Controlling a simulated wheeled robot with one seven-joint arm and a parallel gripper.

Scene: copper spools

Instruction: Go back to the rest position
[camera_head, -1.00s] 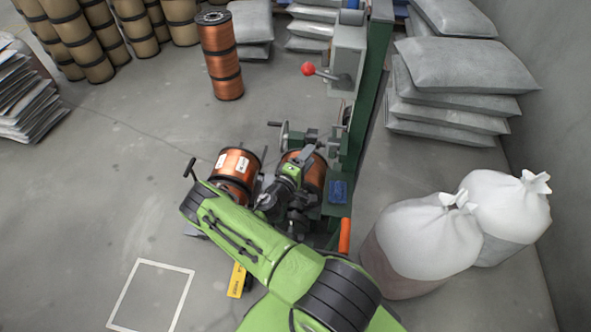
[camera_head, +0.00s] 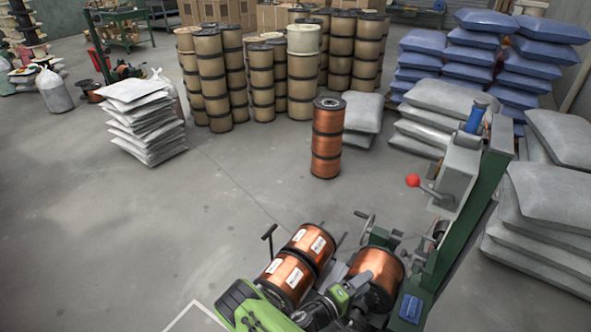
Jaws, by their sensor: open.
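My green arm (camera_head: 243,303) reaches in from the bottom edge. My gripper (camera_head: 354,285) is open at the left side of a copper spool (camera_head: 385,272) on the green machine (camera_head: 464,228). Whether its jaws touch that spool cannot be told, as the fingertips are small and partly hidden. Two more copper spools with white labels, a nearer one (camera_head: 287,273) and a farther one (camera_head: 309,241), lie end to end just left of the gripper. The lower part of the arm is cut off by the frame.
An upright stack of copper spools (camera_head: 327,140) stands behind the machine. Grey sacks (camera_head: 545,215) crowd the right side. A pile of flat white sacks (camera_head: 140,120) and brown drums (camera_head: 207,80) stand farther back. The floor at left (camera_head: 90,220) is clear.

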